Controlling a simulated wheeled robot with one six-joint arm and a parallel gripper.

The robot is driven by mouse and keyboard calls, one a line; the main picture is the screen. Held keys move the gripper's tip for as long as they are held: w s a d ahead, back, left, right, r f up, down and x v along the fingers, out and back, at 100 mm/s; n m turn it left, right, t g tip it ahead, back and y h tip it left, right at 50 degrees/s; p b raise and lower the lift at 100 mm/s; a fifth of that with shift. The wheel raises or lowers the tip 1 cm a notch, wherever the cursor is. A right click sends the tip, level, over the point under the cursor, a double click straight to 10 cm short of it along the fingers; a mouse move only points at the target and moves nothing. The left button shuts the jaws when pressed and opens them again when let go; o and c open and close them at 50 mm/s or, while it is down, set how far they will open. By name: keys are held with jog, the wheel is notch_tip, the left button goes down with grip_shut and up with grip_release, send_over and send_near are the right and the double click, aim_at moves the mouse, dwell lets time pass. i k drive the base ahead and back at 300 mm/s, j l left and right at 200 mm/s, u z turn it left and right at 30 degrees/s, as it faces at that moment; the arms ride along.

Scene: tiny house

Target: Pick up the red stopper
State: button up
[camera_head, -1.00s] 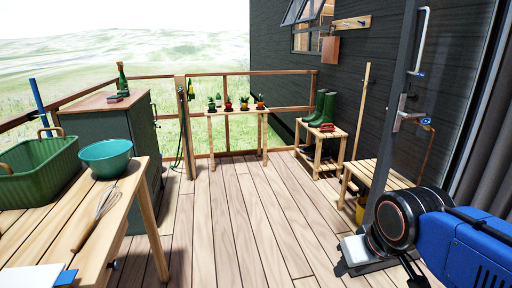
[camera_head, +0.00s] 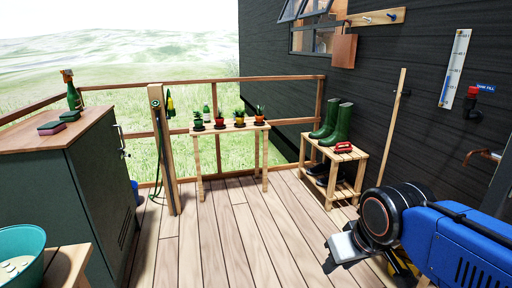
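A red cap-like piece (camera_head: 472,92) is on the dark wall at the right, beside a small blue label; it may be the red stopper, but it is too small to be sure. My gripper (camera_head: 336,262) is at the lower right, pointing left and down above the deck. It is well below and to the left of the red piece and touches nothing that I can see. The fingers are small and dark, so I cannot tell whether they are open or shut.
A slatted bench (camera_head: 362,160) with green boots (camera_head: 341,124) stands by the wall. A plant table (camera_head: 229,128) is at the back railing. A green cabinet (camera_head: 105,165) and a teal bowl (camera_head: 20,240) are at left. The deck middle (camera_head: 235,225) is clear.

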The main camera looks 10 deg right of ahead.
aim_at(472, 91)
jog(key=i, duration=1.65)
jog(key=i+j+z, duration=0.1)
jog(key=i+z, duration=0.2)
jog(key=i, duration=0.25)
jog(key=i+j+z, duration=0.3)
jog(key=i, duration=0.3)
